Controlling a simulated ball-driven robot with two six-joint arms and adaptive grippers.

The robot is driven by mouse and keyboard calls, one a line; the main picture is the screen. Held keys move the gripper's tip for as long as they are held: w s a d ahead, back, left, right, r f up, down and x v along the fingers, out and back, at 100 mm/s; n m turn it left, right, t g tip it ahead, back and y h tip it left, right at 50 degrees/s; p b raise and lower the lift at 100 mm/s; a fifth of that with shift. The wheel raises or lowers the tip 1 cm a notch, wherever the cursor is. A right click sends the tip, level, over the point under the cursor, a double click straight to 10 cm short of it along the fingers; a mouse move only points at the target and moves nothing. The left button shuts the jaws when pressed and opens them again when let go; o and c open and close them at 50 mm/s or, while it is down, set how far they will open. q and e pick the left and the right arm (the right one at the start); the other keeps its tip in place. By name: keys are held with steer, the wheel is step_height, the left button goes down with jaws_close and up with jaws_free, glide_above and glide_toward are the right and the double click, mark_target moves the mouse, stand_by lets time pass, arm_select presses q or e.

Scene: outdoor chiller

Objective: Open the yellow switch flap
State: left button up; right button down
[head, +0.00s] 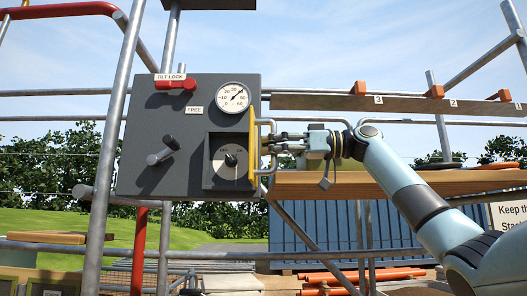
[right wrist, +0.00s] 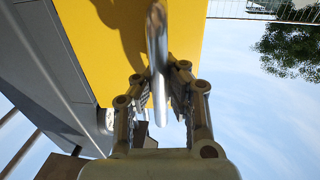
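The yellow switch flap (head: 252,145) stands out almost edge-on to the head view, at the right side of a recess in the grey panel. The recess is uncovered and shows a black rotary switch (head: 231,160) on a grey plate. A silver bar handle (head: 265,124) is on the flap's right-hand face. My right gripper (head: 275,144) reaches in from the right. In the right wrist view the handle (right wrist: 157,45) runs between its two fingers, which close around it, against the yellow face (right wrist: 100,40). My left gripper is not in view.
The grey panel (head: 145,125) also carries a red tilt-lock lever (head: 176,84), a round gauge (head: 232,97) and a grey handle (head: 162,151). A metal pole (head: 110,150) stands at its left. A wooden shelf (head: 390,183) and a numbered rail (head: 330,102) extend to the right.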

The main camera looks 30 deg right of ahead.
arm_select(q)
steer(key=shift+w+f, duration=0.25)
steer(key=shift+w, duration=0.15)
arm_select(e)
steer(key=shift+s+d, duration=0.1)
steer(key=shift+d, duration=0.3)
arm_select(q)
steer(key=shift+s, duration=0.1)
arm_select(e)
steer(key=c, duration=1.4)
jaws_free()
steer(key=shift+s+d, duration=0.1)
steer(key=shift+s, duration=0.15)
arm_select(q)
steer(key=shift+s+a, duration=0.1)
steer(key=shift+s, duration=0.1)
arm_select(e)
steer(key=shift+o, duration=0.6)
steer(key=shift+w, duration=0.15)
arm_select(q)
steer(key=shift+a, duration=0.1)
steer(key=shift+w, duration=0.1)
arm_select(e)
steer(key=v, duration=1.2)
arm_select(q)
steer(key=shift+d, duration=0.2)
